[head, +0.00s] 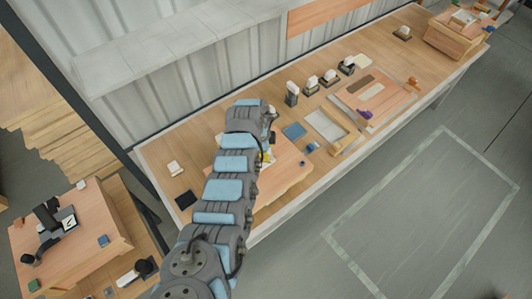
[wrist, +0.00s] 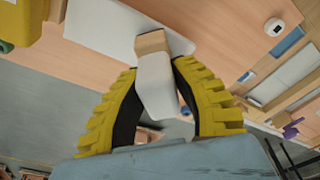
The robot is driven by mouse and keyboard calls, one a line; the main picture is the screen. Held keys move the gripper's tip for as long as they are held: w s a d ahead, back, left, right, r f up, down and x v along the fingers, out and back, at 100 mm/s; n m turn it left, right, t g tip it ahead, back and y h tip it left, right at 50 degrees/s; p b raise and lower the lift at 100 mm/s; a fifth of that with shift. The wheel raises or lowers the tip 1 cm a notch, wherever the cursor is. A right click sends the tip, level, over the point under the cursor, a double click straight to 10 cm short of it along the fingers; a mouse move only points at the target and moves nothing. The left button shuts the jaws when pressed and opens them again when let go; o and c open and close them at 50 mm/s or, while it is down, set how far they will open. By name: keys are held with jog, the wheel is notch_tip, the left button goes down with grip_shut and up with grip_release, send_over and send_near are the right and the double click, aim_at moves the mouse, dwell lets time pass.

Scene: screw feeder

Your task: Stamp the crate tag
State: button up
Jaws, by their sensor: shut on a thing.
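In the wrist view my gripper (wrist: 157,70) has its yellow-and-black fingers closed around the pale handle of a stamp (wrist: 155,88). The stamp's wooden head (wrist: 152,42) points away from my palm. A white card, likely the crate tag (wrist: 105,25), lies on the wooden surface beyond, and the stamp head overlaps it in the picture. I cannot tell whether they touch. In the head view my arm hides most of the gripper (head: 268,155), the held stamp and the tag, over a light wooden board (head: 287,178) on the bench.
Several stamps, including one upright (head: 291,93), stand along the bench's back. A blue pad (head: 294,131) and a pale tray (head: 322,124) lie right of my gripper. A purple item (head: 364,114) is farther right. A dark pad (head: 186,199) lies left. A yellow object (wrist: 18,20) fills the wrist view's corner.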

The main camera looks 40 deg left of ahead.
jog(key=shift+r+p, duration=2.3)
jog(key=shift+r, duration=1.2)
